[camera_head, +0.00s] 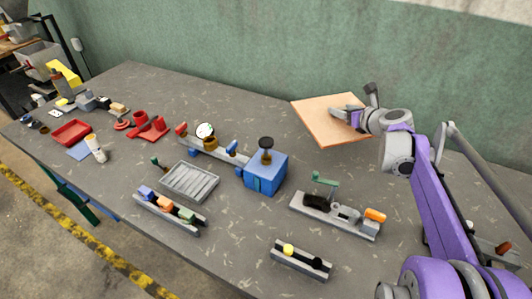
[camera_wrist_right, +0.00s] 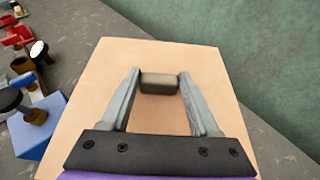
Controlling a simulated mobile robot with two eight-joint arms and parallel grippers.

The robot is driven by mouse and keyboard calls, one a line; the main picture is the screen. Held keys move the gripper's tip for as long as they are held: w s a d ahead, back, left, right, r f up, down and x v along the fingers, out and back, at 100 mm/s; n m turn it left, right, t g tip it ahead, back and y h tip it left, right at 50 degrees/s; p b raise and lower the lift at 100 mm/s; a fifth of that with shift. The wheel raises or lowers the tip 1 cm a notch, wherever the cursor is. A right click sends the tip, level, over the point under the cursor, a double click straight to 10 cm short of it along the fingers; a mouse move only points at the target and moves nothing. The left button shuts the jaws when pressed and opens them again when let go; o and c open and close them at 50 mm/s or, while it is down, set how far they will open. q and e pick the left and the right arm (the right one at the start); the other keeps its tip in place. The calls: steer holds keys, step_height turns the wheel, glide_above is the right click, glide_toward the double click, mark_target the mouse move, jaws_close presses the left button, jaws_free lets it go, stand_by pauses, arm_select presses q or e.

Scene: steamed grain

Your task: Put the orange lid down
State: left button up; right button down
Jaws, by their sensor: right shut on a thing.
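The orange lid (camera_head: 318,118) is a flat, square, light orange panel at the back of the table, by the green wall. It also fills much of the wrist view (camera_wrist_right: 90,130), with a small brownish block handle (camera_wrist_right: 159,83) on its top. My right gripper (camera_head: 348,112) is over the lid. In the wrist view its two fingers (camera_wrist_right: 159,88) are shut on the handle from both sides. The lid covers part of the wall and the table's back edge in the head view; its underside and any gap to the table are hidden. My left gripper is not in view.
A blue box with a dark knob (camera_head: 265,172) stands left of the lid. A grey fixture with a green handle (camera_head: 335,215) is in front. A ribbed grey tray (camera_head: 188,182) and red parts (camera_head: 150,127) lie left. Bare tabletop (camera_head: 250,118) shows behind the blue box.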

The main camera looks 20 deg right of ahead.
steer(key=shift+w+d, duration=0.15)
steer(key=shift+w, duration=0.05)
step_height(320, 180, down, 18)
steer(key=shift+s+r+b, duration=0.1)
steer(key=shift+b, duration=0.85)
steer(key=shift+f, duration=0.2)
steer(key=shift+c, duration=0.6)
jaws_free()
steer(key=shift+r, duration=0.1)
steer(key=shift+r, duration=0.1)
